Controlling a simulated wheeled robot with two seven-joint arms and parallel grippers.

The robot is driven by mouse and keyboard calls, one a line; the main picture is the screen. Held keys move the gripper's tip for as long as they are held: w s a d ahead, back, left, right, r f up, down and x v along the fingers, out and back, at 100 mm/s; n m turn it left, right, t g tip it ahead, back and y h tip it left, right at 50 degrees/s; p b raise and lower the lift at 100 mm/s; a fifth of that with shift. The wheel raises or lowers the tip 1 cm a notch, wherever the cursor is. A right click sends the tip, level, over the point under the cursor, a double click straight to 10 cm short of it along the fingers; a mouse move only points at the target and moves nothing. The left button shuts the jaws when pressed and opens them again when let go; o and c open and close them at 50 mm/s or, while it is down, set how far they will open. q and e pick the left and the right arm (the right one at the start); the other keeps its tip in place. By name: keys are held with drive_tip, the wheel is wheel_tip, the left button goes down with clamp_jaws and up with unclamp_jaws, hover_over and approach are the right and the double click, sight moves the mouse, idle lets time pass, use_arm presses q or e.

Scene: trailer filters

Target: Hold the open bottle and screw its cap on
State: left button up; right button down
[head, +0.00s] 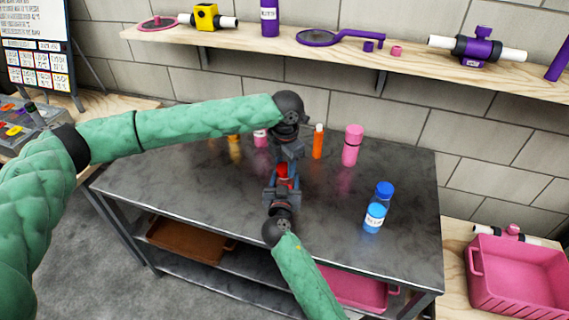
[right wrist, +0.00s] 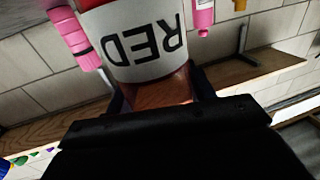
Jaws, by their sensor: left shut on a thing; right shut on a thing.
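A red bottle (head: 283,171) stands upright between my two grippers over the dark table, mostly hidden by them. In the right wrist view its white label (right wrist: 145,45) reads RED, upside down. My right gripper (head: 282,187) comes from the front and is shut on the bottle's body. My left gripper (head: 289,157) is directly above the bottle, pointing down, and is shut on the cap. The cap is hidden by the fingers, so I cannot tell whether it touches the bottle's neck.
A blue bottle (head: 375,218), a pink bottle (head: 351,150) and an orange bottle (head: 318,145) stand right of my grippers on the dark table (head: 410,240). A wall shelf (head: 400,60) holds parts behind. A pink crate (head: 520,280) is at right.

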use_arm(q)
drive_tip(key=shift+d+r+m, duration=0.2)
drive_tip(key=shift+d+m, duration=0.05)
drive_tip(key=shift+m, duration=0.75)
drive_tip(key=shift+a+f+m, duration=0.1)
drive_tip(key=shift+a+m, duration=0.1)
drive_tip(key=shift+m, duration=0.4)
drive_tip(key=o, duration=1)
drive_tip(key=shift+a, duration=0.1)
drive_tip(key=shift+c, duration=0.2)
drive_tip(key=shift+r, duration=2.2)
